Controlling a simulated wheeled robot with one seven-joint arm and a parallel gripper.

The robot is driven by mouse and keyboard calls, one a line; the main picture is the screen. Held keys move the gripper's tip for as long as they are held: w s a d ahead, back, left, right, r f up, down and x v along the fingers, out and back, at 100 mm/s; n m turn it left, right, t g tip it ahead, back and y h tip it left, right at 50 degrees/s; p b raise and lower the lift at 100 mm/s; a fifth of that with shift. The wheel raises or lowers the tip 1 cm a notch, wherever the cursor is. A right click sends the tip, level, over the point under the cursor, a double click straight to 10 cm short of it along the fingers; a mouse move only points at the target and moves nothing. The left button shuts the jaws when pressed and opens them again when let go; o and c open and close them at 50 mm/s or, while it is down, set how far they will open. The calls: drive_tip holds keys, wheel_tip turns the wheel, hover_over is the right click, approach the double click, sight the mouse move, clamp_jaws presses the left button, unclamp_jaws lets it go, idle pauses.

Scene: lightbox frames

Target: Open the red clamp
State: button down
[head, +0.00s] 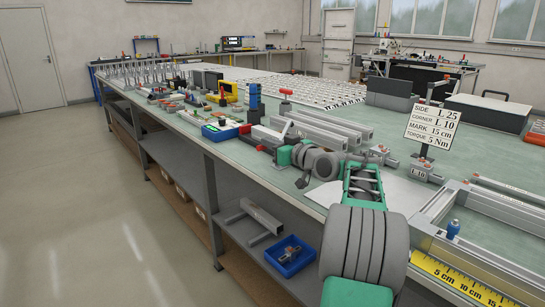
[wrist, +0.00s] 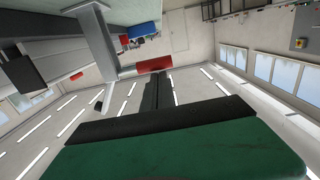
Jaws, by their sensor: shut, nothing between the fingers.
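Several small red parts show on the bench in the head view, and I cannot tell for certain which is the red clamp. One red piece (head: 245,129) is close to the end of my arm. A red-topped upright part (head: 285,95) stands farther back, and a red handle (head: 222,97) stands to its left. My gripper shows in the wrist view (wrist: 155,76) as two dark fingers together with nothing between them. In the head view my arm reaches left over the bench edge, and its fingers are hard to make out.
The long green-topped bench (head: 300,183) carries aluminium profiles (head: 320,130), a blue tray (head: 221,131) and a sign (head: 432,126). A yellow ruler (head: 460,278) lies at front right. A shelf below holds a blue bin (head: 290,257). The floor at left is clear.

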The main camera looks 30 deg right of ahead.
drive_tip(key=shift+a+f+n+b, duration=0.15)
drive_tip(key=shift+f+n+b, duration=1.25)
drive_tip(key=shift+b, duration=1.15)
drive_tip(key=shift+r+n, duration=0.25)
drive_tip(key=shift+n, duration=0.05)
wheel_tip(320, 180, up, 5)
drive_tip(key=s+a+p, duration=0.1)
drive_tip(key=p, duration=0.1)
drive_tip(key=s+d, duration=0.1)
drive_tip(key=s, duration=0.9)
drive_tip(key=shift+f, duration=0.25)
